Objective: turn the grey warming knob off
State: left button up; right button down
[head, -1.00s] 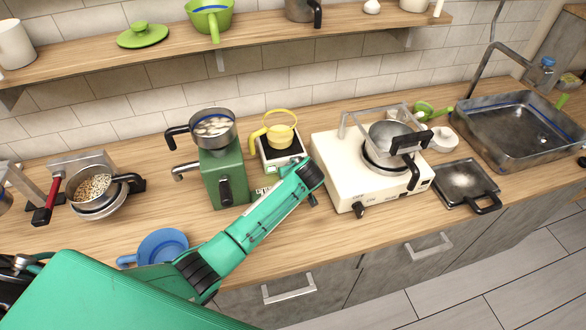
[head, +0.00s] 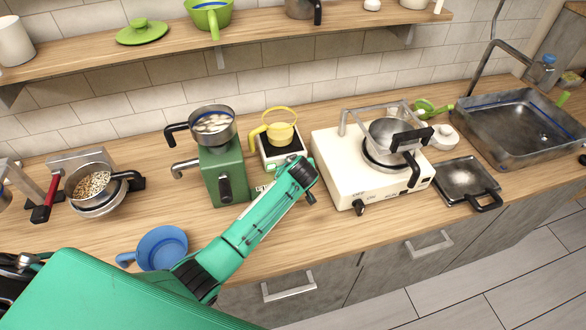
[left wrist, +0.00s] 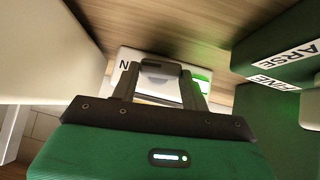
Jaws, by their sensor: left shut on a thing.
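The small white warmer (head: 267,152) stands on the counter with a yellow pot (head: 281,133) on top. In the left wrist view its white front (left wrist: 125,62) shows an "N" beside a green label. The grey knob (left wrist: 161,66) shows there between the fingertips. My left gripper (left wrist: 160,78) is shut on this knob at the warmer's front. In the head view my green left arm and wrist hide the knob, and only a dark bit of the gripper (head: 310,197) shows. The knob's exact setting cannot be read. My right gripper is not in view.
A green grinder (head: 222,178) with a pan on top stands close left of the warmer. A white stove (head: 345,180) with its own black knob (head: 359,208) stands close on the right. A blue pan (head: 162,249) lies near the front edge.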

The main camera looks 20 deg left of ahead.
pick_arm(q)
jog(key=shift+s+a+f+n+t+h+b, duration=0.25)
jog(key=shift+n+t+h+b, duration=0.3)
jog(key=shift+h, duration=0.15)
jog(key=shift+a+n+t+h+b, duration=0.2)
jog(key=shift+n+t+h+b, duration=0.5)
jog(key=shift+t+h, duration=0.2)
jog(key=o, duration=1)
jog(key=shift+s, duration=0.1)
